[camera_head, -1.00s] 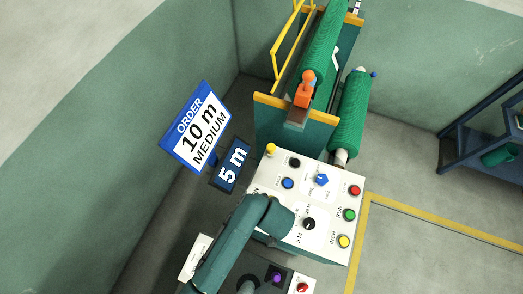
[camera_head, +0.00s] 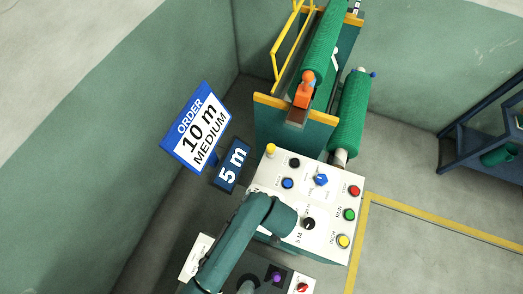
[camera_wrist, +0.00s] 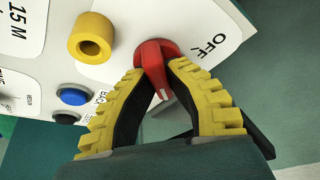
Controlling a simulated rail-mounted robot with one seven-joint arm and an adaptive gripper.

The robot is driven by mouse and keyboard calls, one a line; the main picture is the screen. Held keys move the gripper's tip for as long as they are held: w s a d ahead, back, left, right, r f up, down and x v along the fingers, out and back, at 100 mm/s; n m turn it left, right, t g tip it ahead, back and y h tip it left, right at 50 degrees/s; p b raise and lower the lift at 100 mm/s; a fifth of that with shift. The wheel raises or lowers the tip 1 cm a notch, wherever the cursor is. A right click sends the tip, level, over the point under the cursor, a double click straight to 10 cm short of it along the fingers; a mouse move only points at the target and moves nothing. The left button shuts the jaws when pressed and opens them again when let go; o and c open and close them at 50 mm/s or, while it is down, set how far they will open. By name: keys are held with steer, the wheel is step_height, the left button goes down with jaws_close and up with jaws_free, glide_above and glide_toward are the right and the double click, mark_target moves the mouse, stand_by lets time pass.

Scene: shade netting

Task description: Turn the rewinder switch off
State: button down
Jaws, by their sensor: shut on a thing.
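The red rewinder switch (camera_wrist: 152,52) sits on the white panel in the wrist view. A plate marked "OFF" (camera_wrist: 205,48) lies to its upper right. The switch's handle points down in the picture, with a white mark near its lower end. My gripper (camera_wrist: 157,72) has its two yellow-padded black fingers closed on the handle from both sides. In the head view my arm covers the switch and the gripper.
The control panel (camera_head: 265,190) bears several buttons and selectors. Green netting rolls (camera_head: 350,115) lie behind it. A sign reads "5 m" (camera_head: 231,166); an order board (camera_head: 196,128) reads "10 m MEDIUM".

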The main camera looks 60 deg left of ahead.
steer(key=n+g, duration=0.1)
steer(key=n, duration=0.3)
steer(key=shift+g+p, duration=0.3)
steer(key=shift+p, duration=0.05)
steer(key=n, duration=0.2)
steer(key=n+g+h, duration=0.1)
steer(key=n, duration=0.1)
steer(key=shift+f+n+g, duration=0.15)
steer(key=shift+n+g, duration=0.15)
steer(key=n+g+h+b, duration=0.1)
steer(key=n, duration=0.3)
steer(key=shift+n, duration=0.3)
steer(key=shift+s+n+h+b, duration=0.1)
steer(key=shift+n+h+b, duration=0.1)
steer(key=shift+n+h, duration=0.55)
steer(key=shift+n+h+b, duration=0.2)
steer(key=shift+n+h, duration=0.05)
steer(key=shift+n, duration=0.9)
steer(key=c, duration=1)
jaws_free()
steer(key=shift+c, duration=0.2)
